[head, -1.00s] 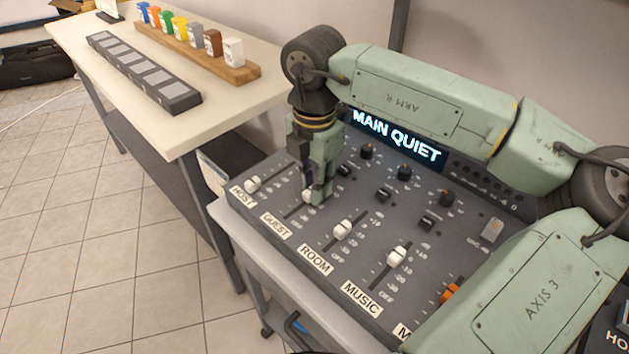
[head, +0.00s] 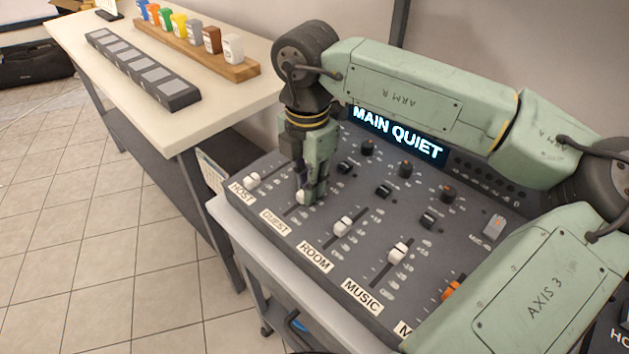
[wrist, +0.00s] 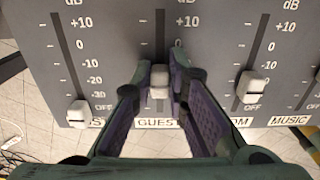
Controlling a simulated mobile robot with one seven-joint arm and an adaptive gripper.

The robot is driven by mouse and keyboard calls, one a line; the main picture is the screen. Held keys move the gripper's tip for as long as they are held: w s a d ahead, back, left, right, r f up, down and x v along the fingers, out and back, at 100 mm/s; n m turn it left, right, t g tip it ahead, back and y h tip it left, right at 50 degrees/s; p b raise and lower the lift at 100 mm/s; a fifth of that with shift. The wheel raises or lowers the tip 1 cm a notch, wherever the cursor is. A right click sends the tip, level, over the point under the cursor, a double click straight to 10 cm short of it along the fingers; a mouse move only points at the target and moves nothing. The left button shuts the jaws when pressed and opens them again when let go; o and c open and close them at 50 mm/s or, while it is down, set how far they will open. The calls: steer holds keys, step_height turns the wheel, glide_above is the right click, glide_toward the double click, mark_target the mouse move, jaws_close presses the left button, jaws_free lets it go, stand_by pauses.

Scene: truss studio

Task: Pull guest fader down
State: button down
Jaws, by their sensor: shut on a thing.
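The guest fader's white cap (wrist: 158,80) sits between the two fingertips of my gripper (wrist: 160,88) in the wrist view. My gripper is shut on it. The cap is below the 0 mark on its slot, just above the GUEST label (wrist: 158,123). In the head view my gripper (head: 308,192) reaches down to the guest slot, and a little of the white cap (head: 302,197) shows beside the fingers. The GUEST label (head: 275,222) lies just in front of it.
The host fader (head: 253,180) is left of my gripper; the room fader (head: 344,226) and music fader (head: 398,252) are to its right. Several knobs and a lit MAIN QUIET display (head: 398,135) lie behind. A table (head: 190,125) with a block rack stands at left.

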mark_target(289, 212)
steer(key=s+a+b, duration=0.2)
steer(key=s+a, duration=0.1)
steer(key=shift+s+a+f, duration=0.1)
steer(key=shift+a, duration=0.05)
steer(key=shift+s+a, duration=0.15)
steer(key=c, duration=1.6)
jaws_free()
steer(key=shift+s+a, duration=0.1)
steer(key=shift+o, duration=0.2)
steer(key=shift+r, duration=0.65)
step_height(289, 212, up, 11)
steer(key=shift+f, duration=0.1)
